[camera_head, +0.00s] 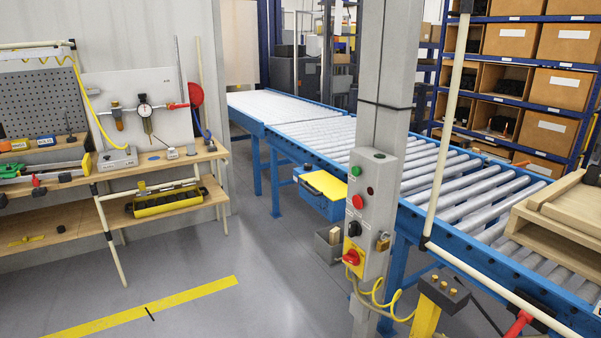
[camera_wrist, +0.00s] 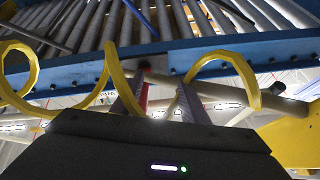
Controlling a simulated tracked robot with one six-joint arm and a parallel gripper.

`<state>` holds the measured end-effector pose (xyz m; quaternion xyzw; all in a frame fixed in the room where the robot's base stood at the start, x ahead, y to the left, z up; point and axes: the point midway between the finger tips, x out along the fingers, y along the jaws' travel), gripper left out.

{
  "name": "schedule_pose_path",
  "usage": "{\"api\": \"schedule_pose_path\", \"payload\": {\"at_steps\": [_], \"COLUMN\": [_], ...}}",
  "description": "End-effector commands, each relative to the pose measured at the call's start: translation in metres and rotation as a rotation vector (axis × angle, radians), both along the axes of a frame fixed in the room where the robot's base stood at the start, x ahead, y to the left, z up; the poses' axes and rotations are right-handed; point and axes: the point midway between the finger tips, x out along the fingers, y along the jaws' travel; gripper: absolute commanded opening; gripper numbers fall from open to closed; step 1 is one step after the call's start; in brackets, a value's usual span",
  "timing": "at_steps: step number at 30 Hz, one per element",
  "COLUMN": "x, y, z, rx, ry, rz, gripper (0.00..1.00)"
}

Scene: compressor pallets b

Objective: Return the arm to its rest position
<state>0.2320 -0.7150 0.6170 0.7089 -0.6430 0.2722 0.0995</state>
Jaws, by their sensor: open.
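In the wrist view my gripper (camera_wrist: 155,92) shows from its dark body with a small lit strip at the bottom. Its two fingers stand apart, with no object held between them. A yellow coiled cable (camera_wrist: 98,88) loops across the view close to the fingers; whether it touches them I cannot tell. I cannot make out my gripper in the head view.
A grey control post (camera_head: 378,190) with buttons and a red switch stands before the blue roller conveyor (camera_head: 310,140). A wooden pallet (camera_head: 560,225) lies on the rollers. A workbench (camera_head: 150,165) is left; floor between is open.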

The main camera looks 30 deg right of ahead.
Motion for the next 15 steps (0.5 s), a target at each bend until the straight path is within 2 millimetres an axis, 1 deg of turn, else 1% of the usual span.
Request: {"api": "schedule_pose_path", "payload": {"at_steps": [1,3,8,11,15], "x": [0.01,0.021,0.045,0.057,0.07], "y": [-0.006,-0.011,-0.011,-0.004,0.014], "z": [-0.002,-0.008,-0.025,-0.036,-0.05], "rx": [0.058,0.144,0.343,0.469,0.646], "ry": [-0.001,-0.002,-0.003,-0.004,-0.003], "rz": [0.027,0.062,0.134,0.169,0.212], "gripper": [0.4,0.4,0.4,0.4,0.4]}}
